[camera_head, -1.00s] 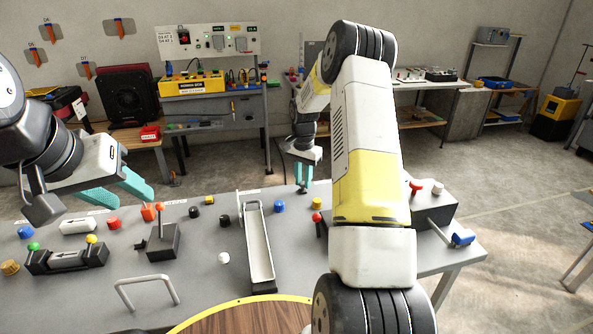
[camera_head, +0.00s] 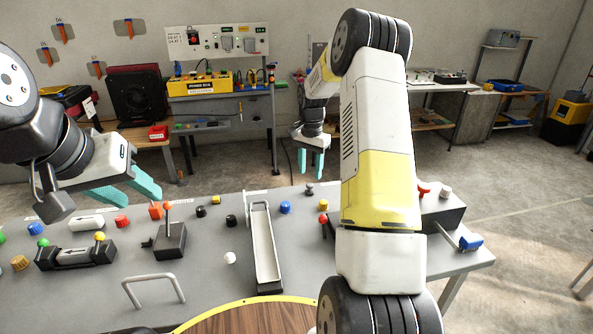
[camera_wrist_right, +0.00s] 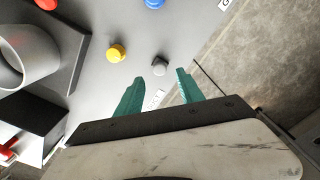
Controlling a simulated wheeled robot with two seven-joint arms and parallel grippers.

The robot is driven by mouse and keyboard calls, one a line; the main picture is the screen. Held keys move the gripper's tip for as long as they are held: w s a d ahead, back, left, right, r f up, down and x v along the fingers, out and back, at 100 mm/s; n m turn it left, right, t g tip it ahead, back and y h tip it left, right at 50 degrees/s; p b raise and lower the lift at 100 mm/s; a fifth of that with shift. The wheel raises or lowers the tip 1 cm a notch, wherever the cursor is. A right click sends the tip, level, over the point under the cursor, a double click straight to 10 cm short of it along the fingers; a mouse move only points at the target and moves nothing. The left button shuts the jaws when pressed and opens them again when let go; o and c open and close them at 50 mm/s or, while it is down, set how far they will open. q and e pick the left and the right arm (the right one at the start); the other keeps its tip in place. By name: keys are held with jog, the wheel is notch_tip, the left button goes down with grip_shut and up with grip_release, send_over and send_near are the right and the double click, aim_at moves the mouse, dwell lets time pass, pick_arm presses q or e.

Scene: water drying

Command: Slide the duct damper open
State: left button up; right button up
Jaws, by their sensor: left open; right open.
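I cannot tell for sure which thing is the duct damper. A wide grey open-ended pipe (camera_wrist_right: 30,60) on a grey plate shows at the left of the right wrist view; my right arm seems to hide it in the head view. My right gripper (camera_head: 311,164) is open and empty above the table's far edge. In the right wrist view its teal fingers (camera_wrist_right: 159,92) are spread apart, with a small grey knob (camera_wrist_right: 159,66) beyond them. My left gripper (camera_head: 127,188) is open and empty above the table's left part.
The grey table (camera_head: 215,275) carries a long white channel (camera_head: 263,245), a slider block (camera_head: 75,255), a lever box (camera_head: 170,241) and several coloured knobs. At the right stands a box with a blue-ended handle (camera_head: 470,242). Plates with orange strips (camera_head: 129,29) hang on the wall.

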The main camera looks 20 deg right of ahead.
jog(key=shift+r, duration=1.5)
notch_tip(320, 180, up, 9)
jog(key=n+t, duration=0.1)
jog(key=n, duration=0.1)
send_over(310, 184)
jog(key=s+a, duration=0.3)
jog(key=s, duration=0.2)
jog(key=s+a+r+n+t, duration=0.2)
jog(key=s+a+r+n, duration=0.15)
jog(key=s+r, duration=0.5)
jog(key=s+a+n+t+y, duration=0.1)
jog(key=s+a+n, duration=0.1)
jog(key=s, duration=0.8)
jog(key=s+a+r+n+t+y, duration=0.1)
jog(key=s+a+n+t, duration=0.1)
jog(key=s, duration=0.7)
jog(key=shift+s+a+r+n, duration=0.3)
jog(key=shift+s+a+n, duration=0.05)
jog(key=shift+a, duration=0.35)
